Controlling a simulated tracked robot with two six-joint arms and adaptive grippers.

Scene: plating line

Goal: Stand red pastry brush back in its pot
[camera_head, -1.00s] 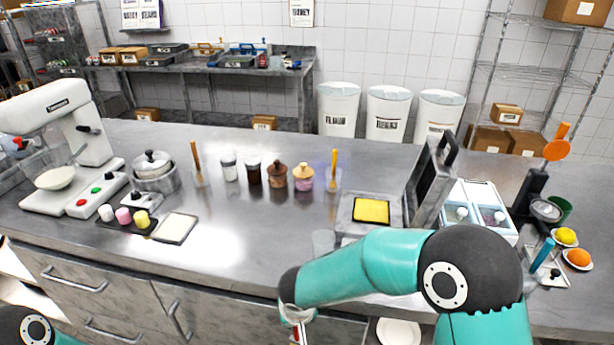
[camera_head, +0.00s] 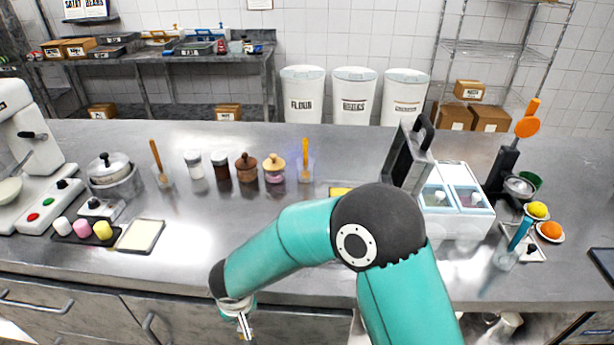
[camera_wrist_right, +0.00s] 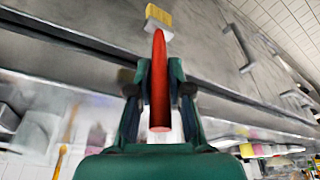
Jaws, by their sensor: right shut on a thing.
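The red pastry brush shows close up in the right wrist view, with a red handle (camera_wrist_right: 160,85), a pale metal band and yellow bristles (camera_wrist_right: 158,15). My right gripper (camera_wrist_right: 159,72) is shut on the handle, and the bristles point away from the wrist. In the head view this gripper (camera_head: 245,326) hangs low, in front of the counter's front edge; the brush is hardly visible there. Clear pots holding orange-handled tools stand at the left (camera_head: 165,181) and centre (camera_head: 305,177) of the counter. No empty pot shows now; my right arm covers part of the middle counter. My left gripper is out of view.
Several jars (camera_head: 222,170) stand in a row behind my arm. A black press (camera_head: 409,160), a white two-well unit (camera_head: 455,215) and a clear pot with a blue tool (camera_head: 508,257) stand right. A pale tray (camera_head: 141,236) lies left. The counter's front middle-left is clear.

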